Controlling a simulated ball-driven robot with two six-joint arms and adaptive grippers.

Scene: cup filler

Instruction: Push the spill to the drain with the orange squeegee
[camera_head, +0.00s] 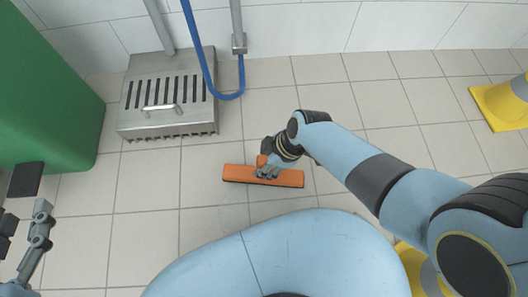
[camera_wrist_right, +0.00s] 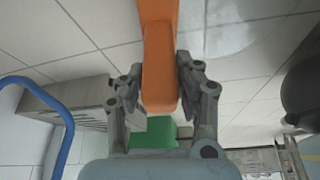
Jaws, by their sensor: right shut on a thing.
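The orange squeegee (camera_head: 285,178) lies across the floor tiles, its long head running left to right. My right gripper (camera_head: 266,170) is shut on its middle; in the right wrist view the orange handle (camera_wrist_right: 160,60) sits between both fingers (camera_wrist_right: 160,90). The spill shows as a faint shiny patch (camera_wrist_right: 230,36) on the tiles beside the handle; its edges are hard to make out. The drain is probably the slotted metal box (camera_head: 128,118) by the wall, up and left of the squeegee. My left gripper (camera_head: 30,205) is at the left edge, partly cut off, away from the squeegee.
A green bin (camera_head: 45,100) stands left of the metal box. A blue hose (camera_head: 198,45) and pipe hang by the tiled wall. A yellow stand (camera_head: 500,105) is at the right. Tiles between squeegee and box look clear.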

